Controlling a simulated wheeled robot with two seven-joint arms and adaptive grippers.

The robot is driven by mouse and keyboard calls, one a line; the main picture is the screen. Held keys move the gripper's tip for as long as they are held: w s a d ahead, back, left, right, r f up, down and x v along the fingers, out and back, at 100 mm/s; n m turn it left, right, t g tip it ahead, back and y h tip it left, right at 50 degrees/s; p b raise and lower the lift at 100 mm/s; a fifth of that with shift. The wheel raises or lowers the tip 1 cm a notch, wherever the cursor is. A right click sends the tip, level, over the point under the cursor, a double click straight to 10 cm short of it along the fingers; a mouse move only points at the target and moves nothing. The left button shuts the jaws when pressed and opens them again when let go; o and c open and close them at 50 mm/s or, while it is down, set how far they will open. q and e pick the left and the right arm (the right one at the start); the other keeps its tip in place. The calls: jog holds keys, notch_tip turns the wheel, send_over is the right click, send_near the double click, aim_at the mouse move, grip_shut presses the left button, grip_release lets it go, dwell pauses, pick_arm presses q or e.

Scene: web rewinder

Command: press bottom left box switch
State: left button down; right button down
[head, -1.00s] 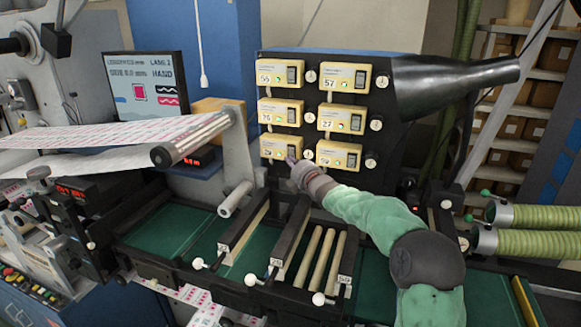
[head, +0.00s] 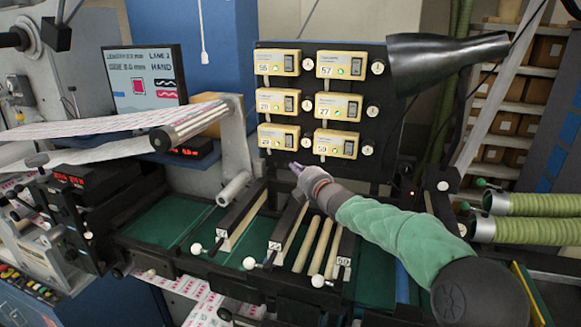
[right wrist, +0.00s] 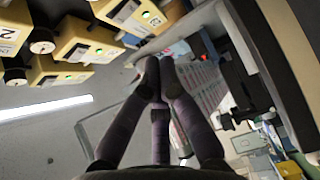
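A black panel (head: 262,95) carries yellow switch boxes in two columns and three rows. The bottom left box (head: 268,134) has a dark rocker switch (head: 289,140) on its right side and is uncovered in the head view. Some yellow boxes (right wrist: 62,70) show at upper left there. My left gripper is not in view.
Green trays with dark bars (head: 243,220) and white knobs lie below the panel. A printed web runs over a roller (head: 188,131) to the left, in front of a screen (head: 145,78). A black horn-shaped duct (head: 440,62) juts out right of the panel.

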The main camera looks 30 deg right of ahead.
jog(key=shift+s+f, duration=0.2)
jog(key=shift+s, duration=0.85)
